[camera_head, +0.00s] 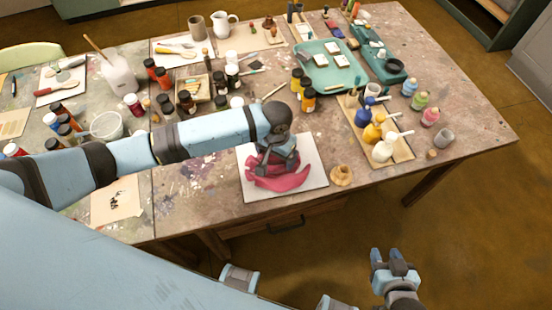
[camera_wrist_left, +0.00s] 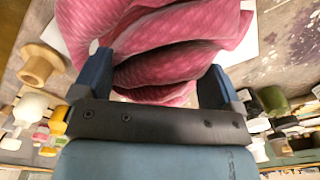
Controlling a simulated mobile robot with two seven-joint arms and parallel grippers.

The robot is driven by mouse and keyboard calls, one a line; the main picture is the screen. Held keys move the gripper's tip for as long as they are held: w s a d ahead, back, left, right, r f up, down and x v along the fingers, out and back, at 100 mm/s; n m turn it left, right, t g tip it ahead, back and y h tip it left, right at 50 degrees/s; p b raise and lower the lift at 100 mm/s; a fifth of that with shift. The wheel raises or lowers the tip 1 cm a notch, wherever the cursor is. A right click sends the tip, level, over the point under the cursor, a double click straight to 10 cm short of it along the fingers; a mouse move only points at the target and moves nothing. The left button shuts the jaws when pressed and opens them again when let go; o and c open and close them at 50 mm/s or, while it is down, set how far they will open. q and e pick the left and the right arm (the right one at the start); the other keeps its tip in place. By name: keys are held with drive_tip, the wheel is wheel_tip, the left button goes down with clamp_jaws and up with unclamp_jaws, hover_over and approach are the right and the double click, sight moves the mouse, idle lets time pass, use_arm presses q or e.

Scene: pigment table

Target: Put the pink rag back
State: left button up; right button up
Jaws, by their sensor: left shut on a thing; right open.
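The pink rag (camera_head: 279,180) lies bunched over a white square sheet (camera_head: 313,153) at the table's front edge. My left gripper (camera_head: 275,165) is over the rag, with its arm reaching in from the left. In the left wrist view, the rag (camera_wrist_left: 165,50) fills the space between the two blue fingers, and the gripper is shut on it. Whether the rag touches the sheet is unclear. My right gripper (camera_head: 390,262) is open and empty, off the table over the floor at the lower right.
A small wooden piece (camera_head: 342,175) stands right of the sheet. A tray with blue, yellow and white bottles (camera_head: 377,131) is behind it. Several paint jars (camera_head: 187,101) crowd the left and middle. A teal tray (camera_head: 329,67) sits at the back. Bare tabletop shows at right.

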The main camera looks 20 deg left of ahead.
sight(276, 160)
use_arm(q)
wheel_tip(276, 160, down, 3)
drive_tip(key=shift+f, duration=0.1)
drive_tip(key=o, duration=0.6)
drive_tip(key=shift+f, duration=0.1)
